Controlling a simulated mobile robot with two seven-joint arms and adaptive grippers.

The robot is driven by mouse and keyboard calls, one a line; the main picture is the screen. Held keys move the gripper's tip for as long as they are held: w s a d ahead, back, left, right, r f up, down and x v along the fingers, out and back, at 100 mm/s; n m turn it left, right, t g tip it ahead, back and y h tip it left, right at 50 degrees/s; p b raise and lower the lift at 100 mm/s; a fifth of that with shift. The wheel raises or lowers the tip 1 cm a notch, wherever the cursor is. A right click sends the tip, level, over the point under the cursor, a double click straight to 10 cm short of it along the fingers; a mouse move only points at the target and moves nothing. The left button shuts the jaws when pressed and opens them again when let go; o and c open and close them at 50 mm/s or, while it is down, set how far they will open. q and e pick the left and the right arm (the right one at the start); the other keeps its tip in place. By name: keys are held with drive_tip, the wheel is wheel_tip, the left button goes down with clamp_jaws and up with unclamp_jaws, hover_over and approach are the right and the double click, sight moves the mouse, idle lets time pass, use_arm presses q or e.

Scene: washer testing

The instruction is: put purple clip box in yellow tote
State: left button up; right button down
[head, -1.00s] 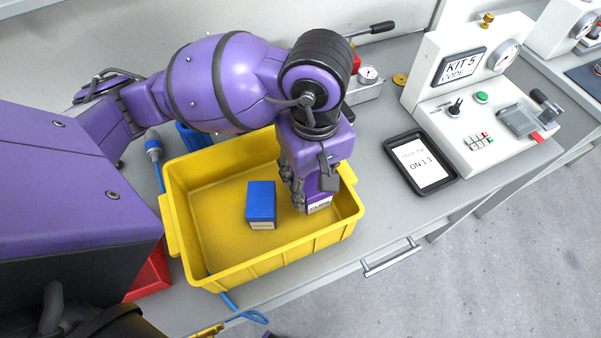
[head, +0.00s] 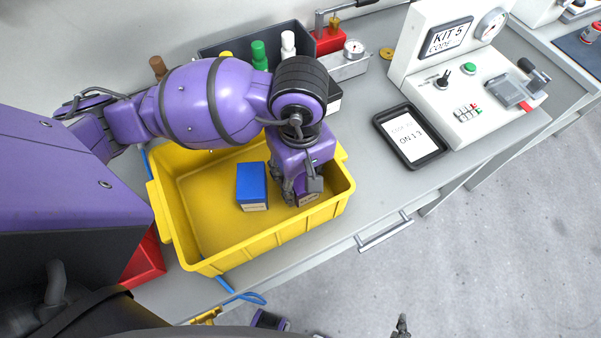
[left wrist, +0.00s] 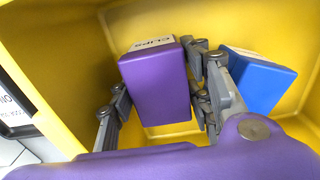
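The purple clip box (head: 307,198) is inside the yellow tote (head: 270,243), near its right end. In the left wrist view the clip box (left wrist: 157,85) sits between my left gripper's grey fingers, its "CLIPS" label at the far end. My left gripper (head: 297,190) reaches down into the tote and appears shut on the box, one finger along each side. Whether the box touches the tote floor is hidden. At the bottom edge of the head view, only a small dark part of what looks like my right gripper (head: 401,326) shows; its opening cannot be told.
A blue box (head: 251,186) stands in the tote just left of the clip box and also shows in the left wrist view (left wrist: 258,80). A dark bin with bottles (head: 260,55) is behind.

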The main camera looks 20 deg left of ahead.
use_arm(q)
wheel_tip(320, 180, up, 13)
drive_tip(key=p, duration=0.1)
drive_tip(key=shift+f, duration=0.2)
idle(0.5)
idle(0.5)
idle(0.5)
idle(0.5)
